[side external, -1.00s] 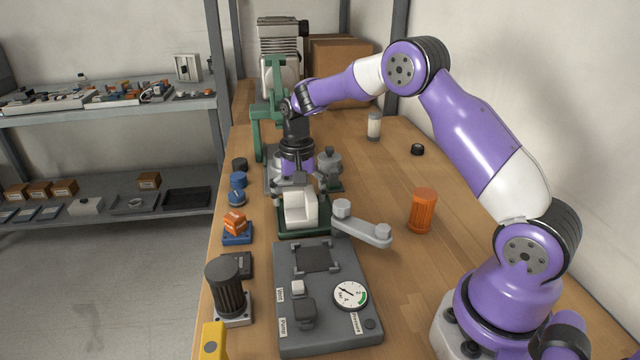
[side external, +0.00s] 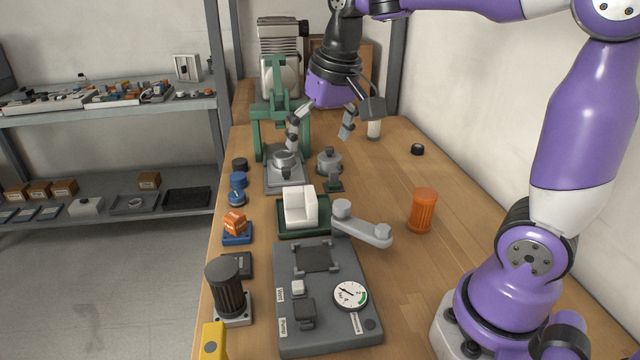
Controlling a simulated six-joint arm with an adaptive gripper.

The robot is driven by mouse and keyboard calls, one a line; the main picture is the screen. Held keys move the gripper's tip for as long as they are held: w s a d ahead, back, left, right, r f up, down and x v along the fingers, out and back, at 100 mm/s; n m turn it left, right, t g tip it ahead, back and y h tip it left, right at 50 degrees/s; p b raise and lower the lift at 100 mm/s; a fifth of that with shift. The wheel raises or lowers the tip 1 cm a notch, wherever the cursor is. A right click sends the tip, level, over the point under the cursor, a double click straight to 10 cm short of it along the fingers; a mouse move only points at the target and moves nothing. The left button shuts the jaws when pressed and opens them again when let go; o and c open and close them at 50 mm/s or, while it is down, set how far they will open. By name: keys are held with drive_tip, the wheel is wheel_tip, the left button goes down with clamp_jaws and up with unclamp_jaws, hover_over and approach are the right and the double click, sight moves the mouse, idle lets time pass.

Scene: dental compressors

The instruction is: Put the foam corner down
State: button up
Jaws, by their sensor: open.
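The white foam corner (side external: 300,207) sits on the dark green tray (side external: 316,231) in the middle of the bench, behind the grey gauge panel. It rests there with nothing holding it. My gripper (side external: 320,130) is open and empty. It is raised well above and behind the foam corner, with its two fingers spread apart and clear of it.
A grey lever arm (side external: 364,228) lies right of the tray, and an orange container (side external: 422,210) stands further right. The grey panel (side external: 327,325) with a gauge is in front. A green press frame (side external: 272,115) and grey metal parts (side external: 285,165) stand behind. The bench's right side is mostly clear.

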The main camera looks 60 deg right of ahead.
drive_tip(key=s+a+f+n+t, duration=0.2)
drive_tip(key=s+a+f+n, duration=0.1)
drive_tip(key=s, duration=0.7)
drive_tip(key=shift+s+n+t, duration=0.25)
drive_tip(key=shift+n+t, duration=0.15)
drive_tip(key=shift+n, duration=0.3)
drive_tip(key=shift+a, duration=0.1)
